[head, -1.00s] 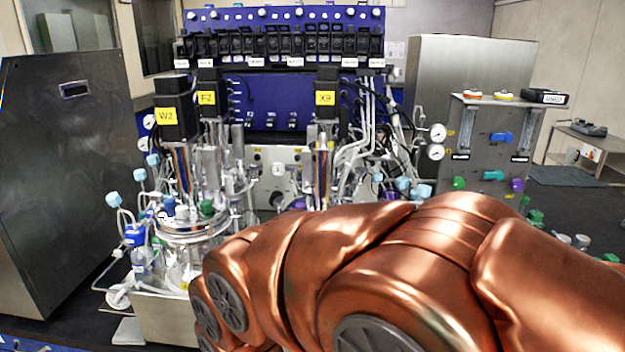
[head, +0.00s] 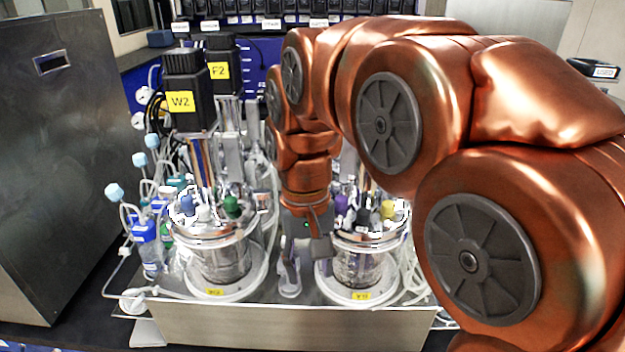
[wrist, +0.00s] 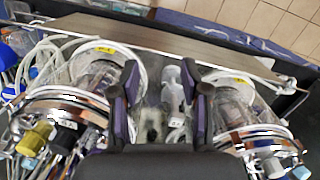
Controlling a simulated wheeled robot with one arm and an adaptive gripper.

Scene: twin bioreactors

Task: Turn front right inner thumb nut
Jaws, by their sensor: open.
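Two glass vessels with clamped metal lids stand side by side in the head view. The left vessel (head: 220,262) carries blue and green caps, and the right vessel (head: 357,268) a yellow cap. My gripper (head: 303,262) points down between them, close to the right vessel's left side. In the wrist view my gripper (wrist: 159,76) is open with nothing between its dark fingers. There the yellow-capped right vessel (wrist: 104,75) is on the left and the other vessel (wrist: 232,100) on the right. I cannot pick out the front right inner thumb nut; it is too small or hidden.
Clear tubes (head: 410,275) crowd the right vessel, and bottles (head: 150,245) stand at the far left. Gaps between the vessels are narrow.

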